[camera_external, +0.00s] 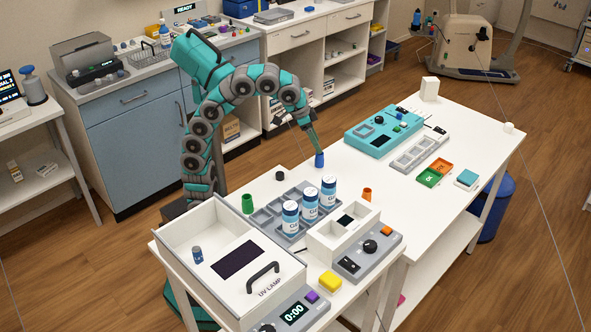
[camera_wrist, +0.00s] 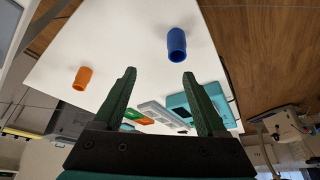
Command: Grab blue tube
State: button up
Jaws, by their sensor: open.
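The blue tube (camera_external: 319,160) stands upright on the white table near its back edge, just below my gripper (camera_external: 313,143) in the external view. In the wrist view the blue tube (camera_wrist: 177,45) shows beyond the fingertips, toward the right finger. My gripper (camera_wrist: 160,75) is open, with its two dark green fingers apart and nothing between them. I cannot tell from the external view whether a fingertip touches the tube.
An orange tube (camera_external: 367,194) and a green tube (camera_external: 247,203) stand on the table. A grey tray (camera_external: 262,216) with several white bottles is in front. A teal device (camera_external: 372,140) lies to the right. Table around the blue tube is clear.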

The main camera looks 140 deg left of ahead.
aim_at(316, 165)
jog(key=shift+s+a+f, duration=0.3)
jog(key=shift+a+f, duration=0.3)
jog(key=shift+f, duration=0.2)
jog(key=shift+s+a+f, duration=0.25)
jog(key=shift+a+f, duration=0.35)
jog(key=shift+f, duration=0.2)
jog(key=shift+s+f+n, duration=0.1)
jog(key=shift+f+n, duration=0.2)
jog(key=shift+f, duration=0.5)
jog(key=shift+x, duration=1.8)
jog(key=shift+s+d, duration=0.1)
jog(key=shift+s, duration=0.05)
jog(key=shift+c, duration=0.3)
grip_shut()
